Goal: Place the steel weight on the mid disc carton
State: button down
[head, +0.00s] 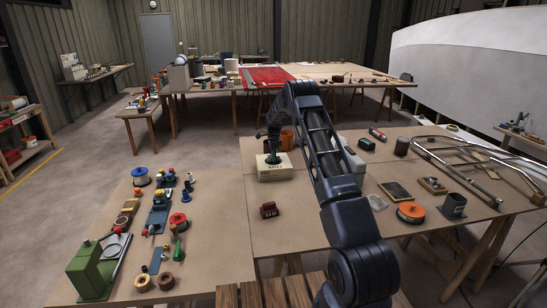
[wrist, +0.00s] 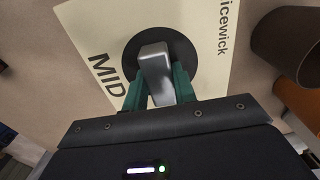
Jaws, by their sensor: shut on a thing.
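The mid disc carton (head: 273,174) is a cream box on the table, marked MID. In the wrist view the carton (wrist: 95,25) shows its printed top with a dark round disc (wrist: 188,48) on it. The steel weight (wrist: 154,62) is a grey metal block between my gripper's green fingers (wrist: 158,88). My gripper (head: 272,158) is shut on it, directly over the carton's disc. Whether the weight's underside touches the disc cannot be told, as the fingers and gripper body hide it.
A brown cylinder (wrist: 288,42) stands right of the carton in the wrist view. Bare tabletop (head: 225,195) lies left of the carton.

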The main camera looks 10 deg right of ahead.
jog(key=c, duration=1.1)
grip_release()
jog(key=shift+f, duration=0.1)
